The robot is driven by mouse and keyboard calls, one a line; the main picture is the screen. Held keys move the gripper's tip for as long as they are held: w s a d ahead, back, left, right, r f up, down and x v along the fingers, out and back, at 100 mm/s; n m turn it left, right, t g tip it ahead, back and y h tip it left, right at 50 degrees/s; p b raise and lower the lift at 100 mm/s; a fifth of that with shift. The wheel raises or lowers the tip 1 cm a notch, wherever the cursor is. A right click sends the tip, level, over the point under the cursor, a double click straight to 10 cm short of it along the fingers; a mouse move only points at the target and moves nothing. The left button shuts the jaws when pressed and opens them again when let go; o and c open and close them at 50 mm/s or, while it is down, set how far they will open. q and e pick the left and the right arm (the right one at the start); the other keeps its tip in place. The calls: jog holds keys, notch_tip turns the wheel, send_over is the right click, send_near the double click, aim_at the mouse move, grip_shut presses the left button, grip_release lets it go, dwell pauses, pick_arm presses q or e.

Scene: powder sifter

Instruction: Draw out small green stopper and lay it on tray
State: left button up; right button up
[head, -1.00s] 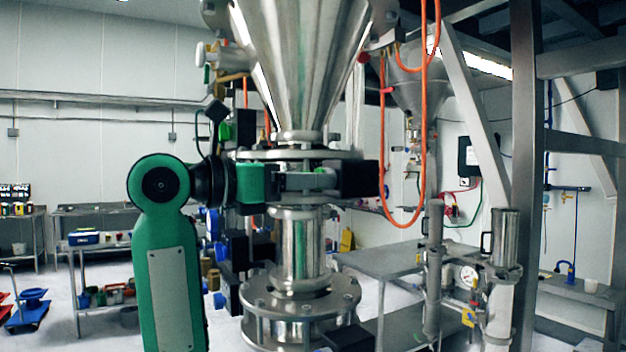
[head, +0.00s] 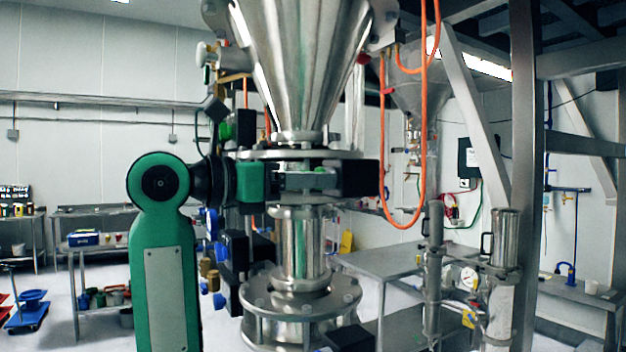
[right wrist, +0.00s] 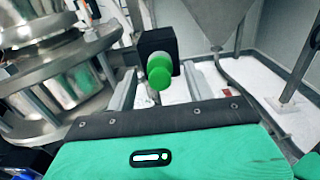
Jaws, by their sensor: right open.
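The small green stopper (right wrist: 159,72) shows in the right wrist view, its round end facing the camera, in front of a black block (right wrist: 154,40). My right gripper (head: 325,181) is open, its steel fingers pointing right toward the black block (head: 360,180) in the head view. In the right wrist view the stopper appears between the two fingers, with a gap on each side. My left gripper is not in view. I cannot make out the tray for certain.
A steel cone hopper (head: 300,60) and flanged pipe (head: 298,245) stand right beside my gripper. An orange hose (head: 424,120) hangs to the right. A steel table (head: 385,262) stands behind on the right. Posts and pipework crowd the far right.

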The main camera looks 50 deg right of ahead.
grip_shut()
jog(key=shift+v, duration=3)
